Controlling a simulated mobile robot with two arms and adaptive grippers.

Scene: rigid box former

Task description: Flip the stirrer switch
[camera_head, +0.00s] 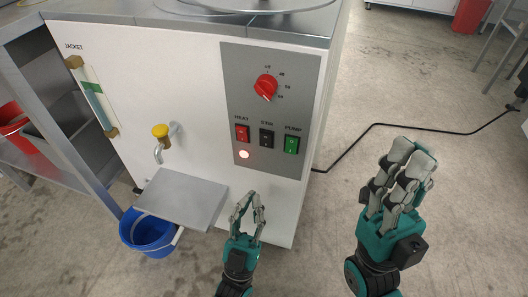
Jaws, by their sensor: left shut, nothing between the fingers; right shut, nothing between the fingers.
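The stirrer switch (266,138) is the black rocker labelled "STIR" on the grey control panel (241,70) of a white machine. It sits between the red "HEAT" switch (242,133) and the green "PUMP" switch (291,145). Its rocker position is too small to tell. A round light (244,154) glows below the heat switch. My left gripper (251,196) is shut and empty, below the panel in the picture and apart from the switches. My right gripper (413,150) is shut and empty, to the right of the machine.
A red dial (265,88) sits above the switches. A grey shelf (181,199) juts out under a yellow-handled tap (160,131), with a blue bucket (148,232) below. A black cable (372,128) runs over the floor to the right. The space before the panel is clear.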

